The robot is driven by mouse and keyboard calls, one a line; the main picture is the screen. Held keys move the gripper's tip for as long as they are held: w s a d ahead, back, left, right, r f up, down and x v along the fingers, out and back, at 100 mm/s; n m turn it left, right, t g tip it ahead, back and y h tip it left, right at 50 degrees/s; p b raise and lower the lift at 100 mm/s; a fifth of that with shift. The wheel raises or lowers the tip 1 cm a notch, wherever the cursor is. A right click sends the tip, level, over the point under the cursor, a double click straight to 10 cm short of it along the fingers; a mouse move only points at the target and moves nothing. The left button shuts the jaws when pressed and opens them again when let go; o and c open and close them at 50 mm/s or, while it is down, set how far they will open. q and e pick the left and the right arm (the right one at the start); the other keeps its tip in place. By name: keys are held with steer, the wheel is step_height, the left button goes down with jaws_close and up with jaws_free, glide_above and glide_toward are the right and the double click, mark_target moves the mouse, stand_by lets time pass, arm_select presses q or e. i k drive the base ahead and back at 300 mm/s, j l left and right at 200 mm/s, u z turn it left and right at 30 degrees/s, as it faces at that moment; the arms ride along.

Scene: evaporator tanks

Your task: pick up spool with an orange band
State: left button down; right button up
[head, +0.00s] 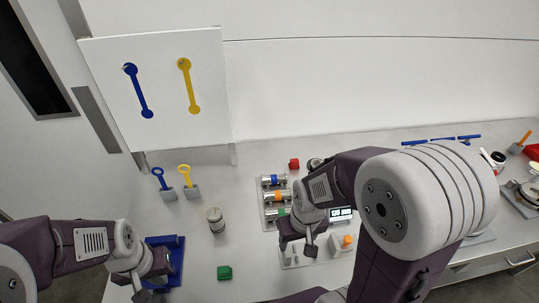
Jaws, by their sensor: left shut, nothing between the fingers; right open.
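The spool with an orange band (271,197) lies on its side in a rack (264,220). It is in the middle, between a blue-banded spool (271,181) and a green-banded spool (273,212). My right arm passes close on the right of the rack and covers part of it. My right gripper (297,249) is open and empty, in front of and to the right of the spools in the picture.
The blue tray (178,262) and a green block (224,272) are at the front left. A grey cylinder (215,219) stands left of the rack. A red block (294,163) sits behind it. Blue and yellow tools (184,172) stand in holders below a white panel (160,90).

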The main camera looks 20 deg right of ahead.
mark_target(284, 194)
steer(key=z, duration=0.7)
